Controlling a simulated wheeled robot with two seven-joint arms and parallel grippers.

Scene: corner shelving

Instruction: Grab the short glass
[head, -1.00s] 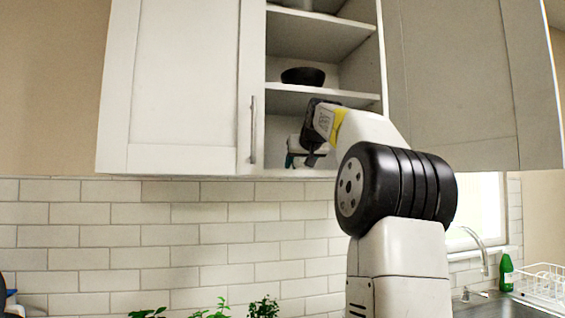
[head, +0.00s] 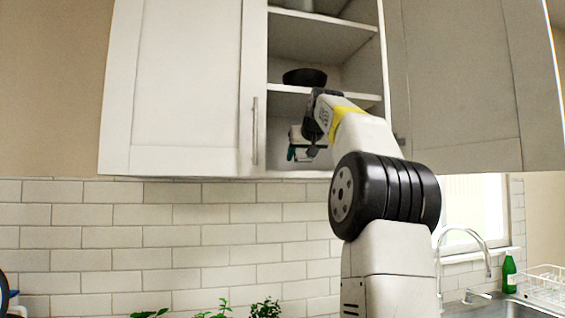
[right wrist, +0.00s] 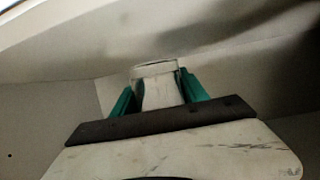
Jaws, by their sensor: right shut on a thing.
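The short glass (right wrist: 158,88) is pale and clear and shows in the right wrist view between two green fingers. My right gripper (right wrist: 160,92) is shut on it. In the head view my right gripper (head: 303,148) is inside the lowest compartment of the open wall cabinet, seen side-on. There the glass is mostly hidden by my wrist, and I cannot tell whether it touches the cabinet floor. My left gripper is not in view.
A dark bowl (head: 305,77) sits on the shelf (head: 290,90) just above my right gripper. Plants (head: 265,308), a green bottle (head: 509,272) and a dish rack (head: 545,285) are below.

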